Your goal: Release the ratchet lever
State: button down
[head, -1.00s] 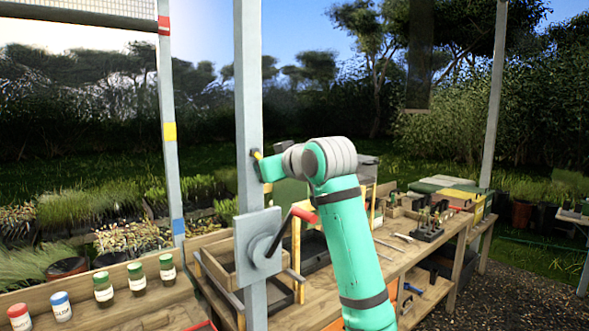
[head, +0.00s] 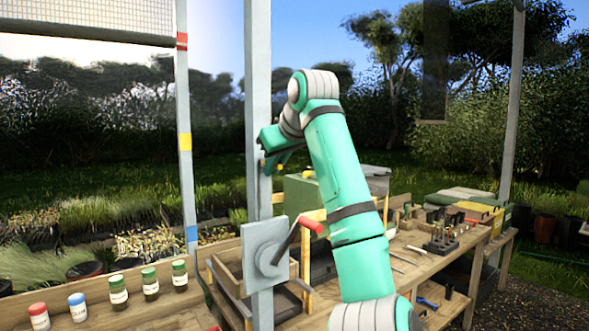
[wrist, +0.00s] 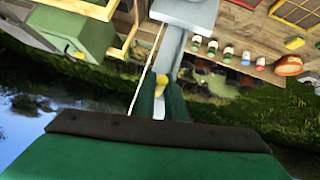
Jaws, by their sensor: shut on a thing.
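A grey post (head: 258,90) carries a square plate (head: 254,243) with a crank hub and a red-handled crank (head: 312,224). A small yellow-tipped piece (wrist: 161,79), which looks like the ratchet lever, sits on the post above the plate. My gripper (head: 268,156) is at the post above the plate, reaching from the right. In the wrist view its two green fingers (wrist: 162,92) are on either side of the yellow tip, and they are shut on it. In the head view the gripper largely hides the lever; its exact angle is unclear.
A wire-mesh screen (head: 80,24) hangs upper left beside a second post (head: 184,100) with coloured bands. Several jars (head: 149,283) stand lower left. A wooden bench (head: 410,268) with trays and tools runs behind the crank to the right.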

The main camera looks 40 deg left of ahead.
jog(key=shift+s, duration=0.1)
dwell(0.5)
jog(key=c, duration=1.8)
grip_release()
jog(key=shift+r, duration=0.15)
jog(key=v, duration=1)
jog(key=shift+d+r, duration=0.2)
jog(key=shift+r, duration=0.1)
